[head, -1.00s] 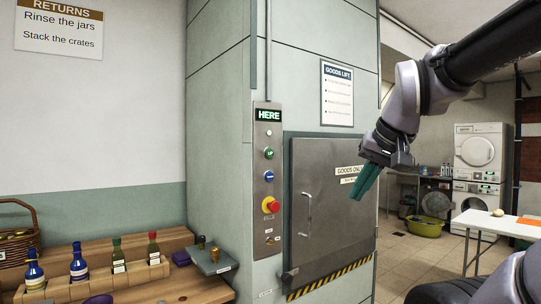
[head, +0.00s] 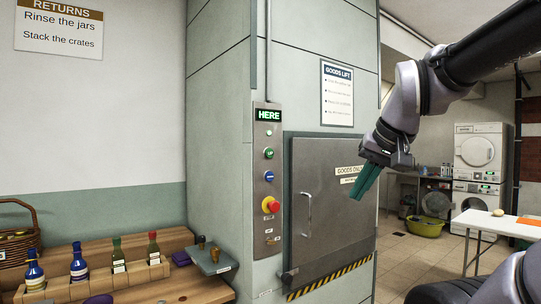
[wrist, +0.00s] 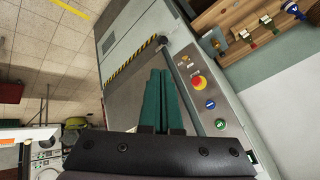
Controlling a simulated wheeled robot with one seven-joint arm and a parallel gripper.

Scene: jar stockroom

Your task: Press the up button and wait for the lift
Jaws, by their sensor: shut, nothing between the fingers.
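The control panel (head: 267,224) is a tall metal plate on the lift's front. Its green up button (head: 268,153) sits below a display (head: 268,115) lit with "HERE". A blue button (head: 269,176) is under it, then a red mushroom button (head: 271,204) on yellow. The lift's grey hatch (head: 335,200), marked "GOODS ONLY", is shut, with a vertical handle. My gripper (head: 364,182) has green fingers, shut and empty, held in the air in front of the hatch, right of the panel and touching nothing. In the wrist view the blue button (wrist: 210,104) and green button (wrist: 220,124) show right of the fingers.
A wooden bench (head: 185,283) with bottles and a grey box (head: 212,260) stands at the lower left. A white table (head: 490,220) stands at the right. Tiled floor (head: 405,250) is open between the lift and the table.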

